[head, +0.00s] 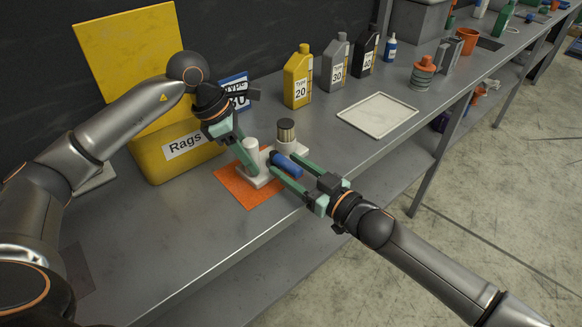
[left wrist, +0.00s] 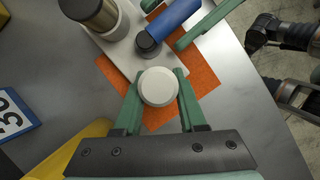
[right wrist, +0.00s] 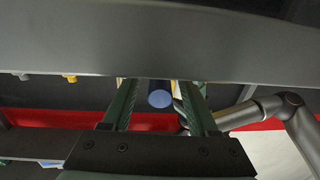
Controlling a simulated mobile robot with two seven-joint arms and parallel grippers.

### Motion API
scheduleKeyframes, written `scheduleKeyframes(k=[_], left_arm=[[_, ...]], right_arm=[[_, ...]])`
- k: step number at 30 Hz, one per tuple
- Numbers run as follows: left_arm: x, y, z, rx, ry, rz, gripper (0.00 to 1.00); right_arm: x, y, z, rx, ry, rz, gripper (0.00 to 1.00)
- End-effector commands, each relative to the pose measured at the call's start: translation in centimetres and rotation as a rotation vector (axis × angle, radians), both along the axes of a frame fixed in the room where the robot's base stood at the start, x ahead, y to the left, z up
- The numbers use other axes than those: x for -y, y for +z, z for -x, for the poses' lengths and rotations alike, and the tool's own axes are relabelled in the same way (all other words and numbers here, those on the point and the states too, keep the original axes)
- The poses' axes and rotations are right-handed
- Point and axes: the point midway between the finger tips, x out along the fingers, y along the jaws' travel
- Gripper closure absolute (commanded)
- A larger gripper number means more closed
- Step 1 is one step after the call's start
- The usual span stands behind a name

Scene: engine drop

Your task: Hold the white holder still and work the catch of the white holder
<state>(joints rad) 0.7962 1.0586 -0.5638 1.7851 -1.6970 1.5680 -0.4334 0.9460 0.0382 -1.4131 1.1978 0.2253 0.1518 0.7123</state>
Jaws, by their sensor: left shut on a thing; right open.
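The white holder (head: 262,181) stands on an orange mat on the bench. It has a white post (head: 250,148), a white cup with a dark-topped canister (head: 286,130) in it, and a blue handle (head: 286,165), apparently its catch. My left gripper (head: 250,166) is shut on the post; the left wrist view shows the round post top (left wrist: 158,87) between its fingers. My right gripper (head: 283,163) is open, its fingers on either side of the blue handle. In the right wrist view the handle's blue end (right wrist: 160,98) lies between the fingers, with gaps both sides.
The orange mat (head: 231,184) lies under the holder near the bench's front edge. A yellow rags bin (head: 165,165) stands behind my left arm. Yellow (head: 298,80), grey (head: 334,65) and black bottles stand at the back. An empty white tray (head: 378,115) lies to the right.

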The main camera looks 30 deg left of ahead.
Motion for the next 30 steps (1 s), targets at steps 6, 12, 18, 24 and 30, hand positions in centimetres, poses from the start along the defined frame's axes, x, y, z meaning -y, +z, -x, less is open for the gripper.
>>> scheduleKeyframes(k=[6, 12, 18, 24, 30], left_arm=[[0.00, -0.02, 0.00, 0.000, 0.000, 0.000, 1.00], [0.00, -0.02, 0.00, 0.000, 0.000, 0.000, 1.00], [0.00, -0.02, 0.00, 0.000, 0.000, 0.000, 1.00], [0.00, -0.02, 0.00, 0.000, 0.000, 0.000, 1.00], [-0.01, -0.03, 0.00, 0.000, 0.000, 0.000, 1.00]], right_arm=[[0.01, 0.01, 0.03, 0.000, 0.000, 0.000, 0.55], [0.02, 0.00, 0.03, 0.000, 0.000, 0.000, 0.77], [0.03, -0.01, 0.03, -0.001, 0.000, 0.000, 1.00], [0.03, -0.01, 0.03, -0.001, 0.000, 0.000, 1.00], [0.04, -0.02, 0.03, -0.001, 0.000, 0.000, 1.00]])
